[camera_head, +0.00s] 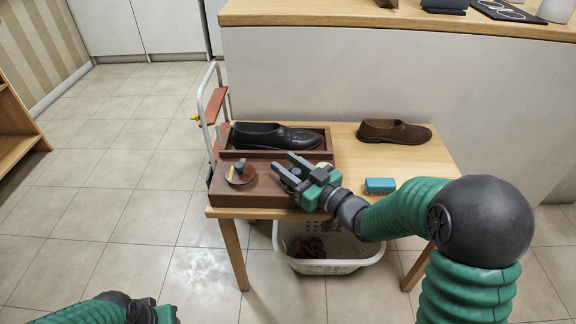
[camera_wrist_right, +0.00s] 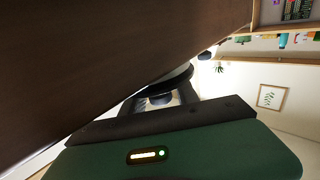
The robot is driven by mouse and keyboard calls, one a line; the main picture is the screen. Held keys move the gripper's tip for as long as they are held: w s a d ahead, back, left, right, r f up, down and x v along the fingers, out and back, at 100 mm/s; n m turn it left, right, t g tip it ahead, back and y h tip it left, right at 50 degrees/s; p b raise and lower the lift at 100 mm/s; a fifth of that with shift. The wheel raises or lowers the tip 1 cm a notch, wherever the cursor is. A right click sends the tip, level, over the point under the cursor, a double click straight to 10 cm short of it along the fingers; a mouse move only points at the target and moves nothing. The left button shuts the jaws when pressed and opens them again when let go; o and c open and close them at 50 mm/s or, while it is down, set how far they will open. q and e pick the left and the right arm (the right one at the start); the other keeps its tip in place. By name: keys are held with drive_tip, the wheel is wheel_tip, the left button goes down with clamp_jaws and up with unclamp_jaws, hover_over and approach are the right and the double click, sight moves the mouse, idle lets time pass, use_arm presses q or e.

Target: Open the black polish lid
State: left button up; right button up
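A small round tin (camera_head: 241,173) with a dark top, a dark raised piece and a yellowish strip sits on a brown wooden box (camera_head: 215,196) at the table's left front. My right gripper (camera_head: 284,169) is just right of the tin, low over the box, with its fingers spread and pointing left toward it. Nothing shows between them. In the right wrist view a dark round disc (camera_wrist_right: 172,80), apparently the tin, lies beyond the finger beside the brown box surface (camera_wrist_right: 90,60). My left gripper (camera_head: 152,312) is at the bottom left, its fingertips cut off or unclear.
A black shoe (camera_head: 275,137) lies in a wooden tray behind the box. A brown shoe (camera_head: 394,132) and a teal brush or sponge (camera_head: 380,186) lie on the table's right part (camera_head: 420,165). A white basket (camera_head: 330,266) with dark red cloth is beneath. A metal-framed cart (camera_head: 207,105) stands left.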

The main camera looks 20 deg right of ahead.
clamp_jaws()
idle(1.2)
